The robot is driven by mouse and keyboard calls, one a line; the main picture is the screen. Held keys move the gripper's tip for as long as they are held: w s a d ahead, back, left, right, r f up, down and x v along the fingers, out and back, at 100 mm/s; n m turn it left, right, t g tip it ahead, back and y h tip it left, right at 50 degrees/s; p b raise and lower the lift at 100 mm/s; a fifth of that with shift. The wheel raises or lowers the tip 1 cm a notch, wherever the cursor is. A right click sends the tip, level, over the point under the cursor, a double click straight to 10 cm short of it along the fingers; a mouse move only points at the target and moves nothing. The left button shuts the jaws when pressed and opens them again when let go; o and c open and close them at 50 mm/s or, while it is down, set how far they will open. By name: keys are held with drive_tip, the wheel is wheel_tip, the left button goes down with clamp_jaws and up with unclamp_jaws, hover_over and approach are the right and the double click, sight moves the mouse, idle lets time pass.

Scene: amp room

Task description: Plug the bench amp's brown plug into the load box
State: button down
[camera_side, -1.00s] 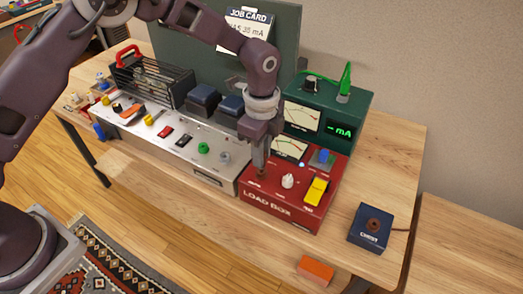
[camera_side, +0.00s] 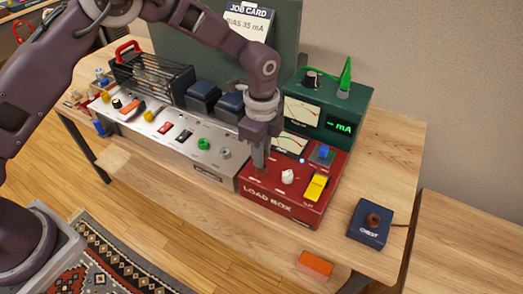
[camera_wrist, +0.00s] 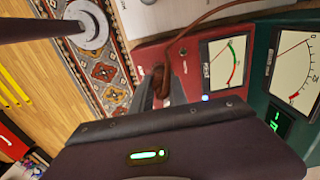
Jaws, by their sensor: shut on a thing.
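The brown plug (camera_wrist: 160,82) is between the fingertips of my gripper (camera_wrist: 161,92) in the wrist view, and a brown cable runs from that area to the upper right. My gripper is shut on it and points down. In the side view my gripper (camera_side: 259,168) is over the left part of the red load box (camera_side: 280,212), close to its top. The fingers mostly hide the plug there. I cannot tell whether the plug is in a socket or just above one. The silver bench amp (camera_side: 175,145) stands to the left of the load box.
The load box carries a white knob (camera_side: 287,176), a yellow switch (camera_side: 316,187) and a meter. A green meter unit (camera_side: 350,105) stands behind it. A navy box (camera_side: 370,228) with a brown knob and an orange block (camera_side: 314,265) lie to the right and front.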

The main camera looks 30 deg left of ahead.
drive_tip(key=shift+f, duration=0.45)
drive_tip(key=c, duration=1.2)
unclamp_jaws()
wheel_tip(320, 180, up, 7)
drive_tip(key=shift+r, duration=0.1)
